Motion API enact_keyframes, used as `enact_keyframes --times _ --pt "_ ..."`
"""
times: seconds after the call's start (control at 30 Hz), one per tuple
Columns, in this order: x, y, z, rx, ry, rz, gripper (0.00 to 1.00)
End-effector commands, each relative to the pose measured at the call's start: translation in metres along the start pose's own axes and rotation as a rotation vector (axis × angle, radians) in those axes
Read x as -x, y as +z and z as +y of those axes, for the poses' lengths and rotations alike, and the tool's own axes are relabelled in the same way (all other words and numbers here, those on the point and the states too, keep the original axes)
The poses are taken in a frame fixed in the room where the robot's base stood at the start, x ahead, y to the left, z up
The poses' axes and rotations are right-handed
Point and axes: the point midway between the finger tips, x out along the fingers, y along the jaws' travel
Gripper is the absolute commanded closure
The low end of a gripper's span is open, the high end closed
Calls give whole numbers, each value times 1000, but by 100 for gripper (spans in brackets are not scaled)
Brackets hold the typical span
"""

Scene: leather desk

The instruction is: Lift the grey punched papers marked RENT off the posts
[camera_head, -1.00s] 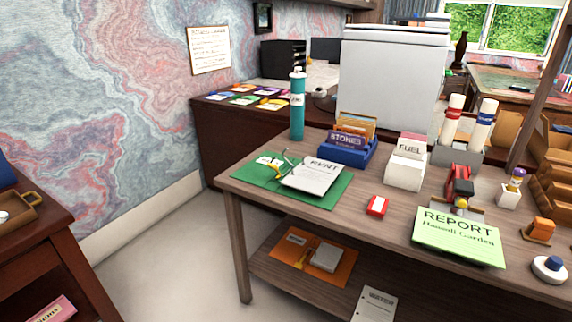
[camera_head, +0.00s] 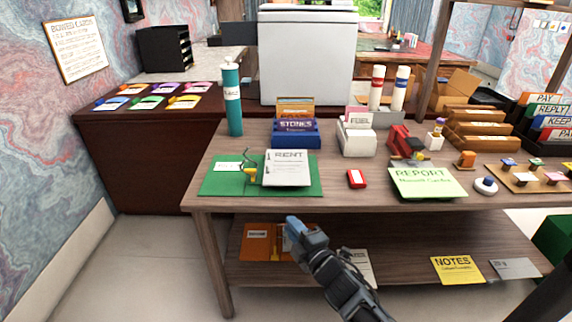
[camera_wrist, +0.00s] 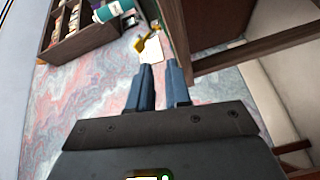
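The light grey sheaf marked RENT (camera_head: 288,168) lies on the right part of a green mat (camera_head: 222,184) on the upper desk surface. A yellow fitting (camera_head: 250,171) with thin curved metal posts stands at the papers' left edge. How the posts pass through the holes is too small to tell. My gripper (camera_head: 303,234) is in front of the desk edge, below and apart from the papers. In the wrist view my gripper's two blue-grey fingers (camera_wrist: 159,64) stand apart with an empty gap. A yellow shape (camera_wrist: 149,46) and a pale sheet show beyond them.
A teal bottle (camera_head: 232,98) stands behind the mat. A blue STONES box (camera_head: 297,133) and a white FUEL holder (camera_head: 356,138) stand behind right. The lower shelf (camera_head: 400,253) holds folders and papers.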

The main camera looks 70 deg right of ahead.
Motion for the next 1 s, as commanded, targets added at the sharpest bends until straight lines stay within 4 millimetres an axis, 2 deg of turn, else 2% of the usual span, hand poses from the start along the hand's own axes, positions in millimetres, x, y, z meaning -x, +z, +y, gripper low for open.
enact_keyframes --times 0.03,0.1,0.3,0.67,0.83,1.0 --pt "-17 14 8 45 16 -30 82" --pt "-33 29 14 102 28 -59 82" --pt "-56 51 23 180 40 -101 82" --pt "-89 51 25 185 42 -102 82" --pt "-115 46 25 184 43 -102 82" --pt "-131 48 25 183 41 -102 82"
